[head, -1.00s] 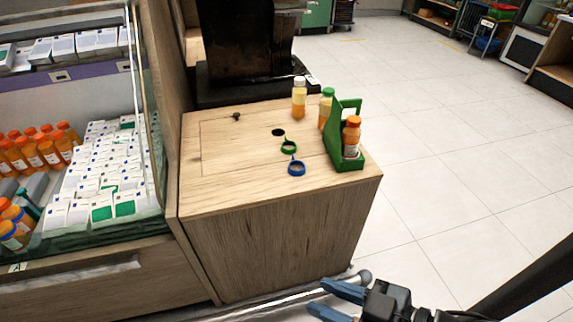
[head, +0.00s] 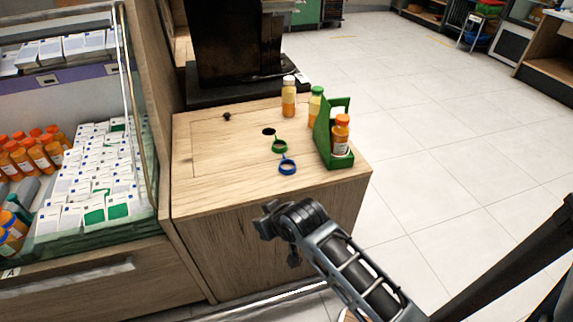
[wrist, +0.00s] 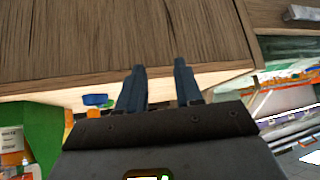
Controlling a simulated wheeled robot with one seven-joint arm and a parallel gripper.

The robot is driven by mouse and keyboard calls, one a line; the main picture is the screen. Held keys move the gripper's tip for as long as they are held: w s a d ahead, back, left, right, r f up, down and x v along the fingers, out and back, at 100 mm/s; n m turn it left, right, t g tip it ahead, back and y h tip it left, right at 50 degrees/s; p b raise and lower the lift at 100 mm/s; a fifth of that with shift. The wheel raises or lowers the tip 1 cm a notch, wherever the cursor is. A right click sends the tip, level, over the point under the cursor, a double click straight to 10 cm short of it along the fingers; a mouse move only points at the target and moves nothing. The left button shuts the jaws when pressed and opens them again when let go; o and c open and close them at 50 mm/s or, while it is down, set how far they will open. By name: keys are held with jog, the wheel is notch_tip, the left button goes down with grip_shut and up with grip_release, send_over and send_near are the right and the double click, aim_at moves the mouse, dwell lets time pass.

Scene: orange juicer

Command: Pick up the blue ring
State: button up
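The blue ring (head: 287,168) lies flat on the wooden counter top near its front edge, its small tab pointing back toward a green ring (head: 279,147). In the wrist view, which looks upside down, a small blue shape (wrist: 95,100) at the counter's edge looks like the blue ring seen edge-on. My gripper (wrist: 160,76) is open and empty, its two blue fingers apart. It is in front of the counter, with the blue ring off to the left of the fingers in the wrist view.
A green carrier (head: 343,162) with an orange bottle (head: 340,134) stands right of the rings. Two more bottles stand behind. A display case (head: 60,245) is at the left.

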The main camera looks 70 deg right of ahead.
aim_at(284, 156)
jog(key=w+d, duration=0.1)
jog(key=d, duration=0.2)
jog(key=w+d+r+m+g, duration=0.1)
jog(key=d, duration=0.2)
jog(key=w+d+g, duration=0.1)
jog(key=d, duration=0.3)
jog(key=shift+w+r+m, duration=0.35)
jog(key=shift+r+m, duration=0.05)
jog(key=d+r+m+g, duration=0.2)
jog(key=d+r, duration=0.4)
jog(key=d, duration=0.6)
jog(key=shift+y, duration=0.3)
jog(key=shift+x, duration=4.05)
jog(key=shift+s+d, duration=0.15)
jog(key=shift+c, duration=0.2)
grip_shut()
